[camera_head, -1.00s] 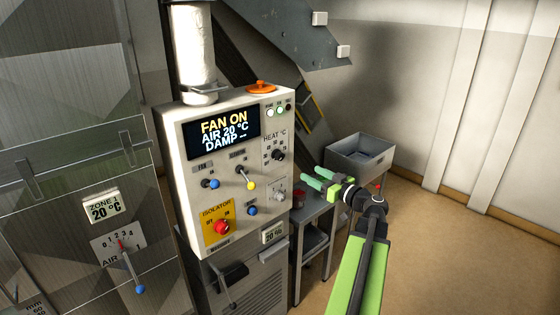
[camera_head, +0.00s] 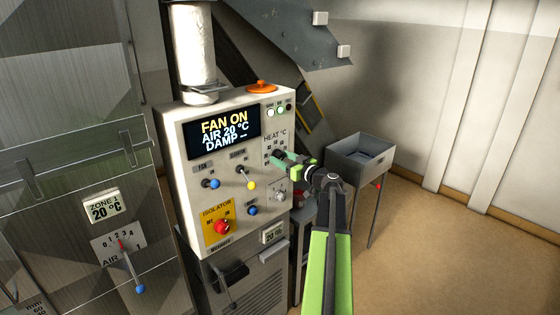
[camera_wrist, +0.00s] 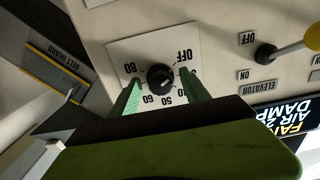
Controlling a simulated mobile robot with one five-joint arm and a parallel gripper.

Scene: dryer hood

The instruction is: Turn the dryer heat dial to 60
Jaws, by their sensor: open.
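The black heat dial (camera_wrist: 160,77) sits on its white scale plate, upside down in the wrist view, with OFF, 50, 60 and 80 readable around it. I cannot tell surely where its pointer is set. My gripper (camera_head: 286,160) is at the panel's right side, in front of the heat dial, mostly hiding it in the head view. In the wrist view its two green fingers are apart, one on either side of the dial. I cannot tell whether they touch it. The display (camera_head: 222,130) reads FAN ON, AIR 20 °C, DAMP.
On the control panel (camera_head: 178,150), a yellow-tipped elevator lever (camera_head: 250,185), a blue-tipped fan lever (camera_head: 213,184) and a red isolator knob (camera_head: 222,227) are near. A grey bin (camera_head: 362,152) stands right; open floor lies beyond.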

